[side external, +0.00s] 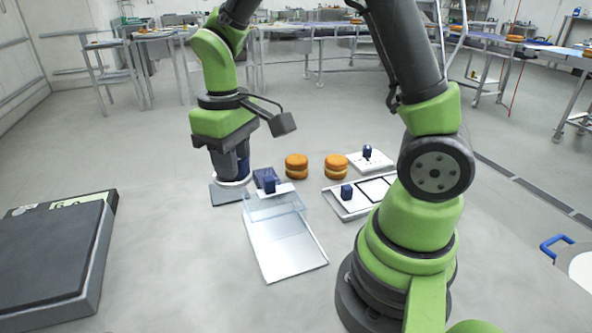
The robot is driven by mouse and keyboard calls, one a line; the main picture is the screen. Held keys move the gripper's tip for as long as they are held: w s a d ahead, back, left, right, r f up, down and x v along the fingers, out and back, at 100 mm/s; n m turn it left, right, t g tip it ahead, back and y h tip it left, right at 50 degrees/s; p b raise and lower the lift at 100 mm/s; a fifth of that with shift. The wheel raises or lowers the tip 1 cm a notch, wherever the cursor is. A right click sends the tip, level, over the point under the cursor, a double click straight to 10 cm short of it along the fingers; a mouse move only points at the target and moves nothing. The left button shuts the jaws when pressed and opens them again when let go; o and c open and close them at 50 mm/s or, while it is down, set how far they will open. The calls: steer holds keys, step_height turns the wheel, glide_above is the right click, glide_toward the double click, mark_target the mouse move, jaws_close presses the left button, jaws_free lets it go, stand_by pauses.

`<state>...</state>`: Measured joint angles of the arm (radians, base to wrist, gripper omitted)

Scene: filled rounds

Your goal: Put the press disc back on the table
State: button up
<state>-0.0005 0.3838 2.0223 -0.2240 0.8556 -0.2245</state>
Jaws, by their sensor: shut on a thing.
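My gripper (234,172) is shut on the press disc (233,183), which shows as a white round edge under the jaws. The gripper and disc are over or close to a small dark grey plate (225,197) on the pale work surface. I cannot tell whether the disc touches anything below it. The upper part of the disc and any handle are hidden by the jaws.
Right of the gripper are a dark blue block (264,174), a white piece with a blue knob (270,185) and a shiny metal tray (285,250). Two orange-brown round stacks (296,167) (336,167) stand behind. A white tray (347,213) lies right; a dark platform (50,255) left.

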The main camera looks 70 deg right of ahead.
glide_above(204, 235)
step_height(204, 235, down, 6)
step_height(204, 235, down, 11)
steer(key=shift+r, duration=0.1)
stand_by(0.3)
steer(key=o, duration=0.8)
steer(key=shift+o, duration=0.2)
